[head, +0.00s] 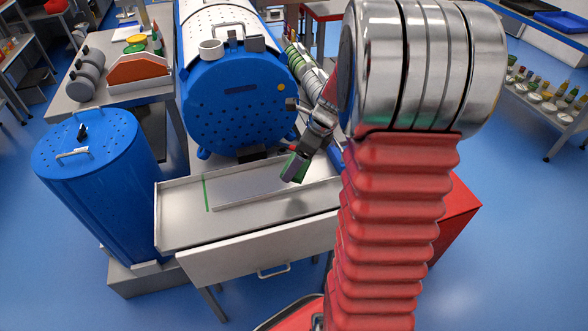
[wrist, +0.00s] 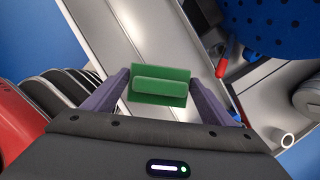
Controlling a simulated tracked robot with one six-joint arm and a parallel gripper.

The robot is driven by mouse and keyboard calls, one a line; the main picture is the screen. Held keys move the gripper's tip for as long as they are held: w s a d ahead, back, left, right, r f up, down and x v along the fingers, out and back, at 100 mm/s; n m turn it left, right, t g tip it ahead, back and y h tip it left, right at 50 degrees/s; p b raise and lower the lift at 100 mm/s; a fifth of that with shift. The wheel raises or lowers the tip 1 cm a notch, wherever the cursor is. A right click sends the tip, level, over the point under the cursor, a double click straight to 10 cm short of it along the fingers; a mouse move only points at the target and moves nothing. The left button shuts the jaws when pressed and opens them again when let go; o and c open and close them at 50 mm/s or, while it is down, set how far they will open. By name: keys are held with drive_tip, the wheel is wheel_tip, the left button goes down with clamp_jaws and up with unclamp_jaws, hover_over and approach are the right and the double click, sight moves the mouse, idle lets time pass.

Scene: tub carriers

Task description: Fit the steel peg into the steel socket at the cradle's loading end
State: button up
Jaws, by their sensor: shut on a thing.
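My gripper (wrist: 160,90) is shut on a green block (wrist: 160,92) with a raised bar on its face, seen between both fingers in the wrist view. In the head view, my gripper (head: 296,167) hangs above the right part of a pale metal tray bench, in front of the big blue drum's lower right. The blue perforated drum (head: 238,108) lies on its side, its round end facing me; its cradle is mostly hidden. A small grey stub (head: 290,104) sticks out at the drum's right edge. I cannot pick out the steel peg or steel socket with certainty.
The tray bench (head: 180,228) has a raised rim, a green line (head: 206,195) and a drawer front. An upright blue drum (head: 95,190) stands at its left. A side table (head: 112,92) holds grey rollers and an orange rack. The tray's left part is clear.

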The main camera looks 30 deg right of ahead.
drive_tip(key=w+a+f+n+g+h, duration=0.1)
drive_tip(key=w+a+n+g, duration=0.3)
drive_tip(key=a+n, duration=0.6)
drive_tip(key=w+a+n+g+h, duration=0.1)
drive_tip(key=w+a+n+g, duration=0.3)
drive_tip(key=a+n, duration=0.7)
drive_tip(key=w+n, duration=0.1)
drive_tip(key=n, duration=0.7)
drive_tip(key=shift+w+a+f+h, duration=0.15)
drive_tip(key=shift+w+f+h, duration=0.15)
drive_tip(key=shift+w+f, duration=0.05)
drive_tip(key=shift+s, duration=0.1)
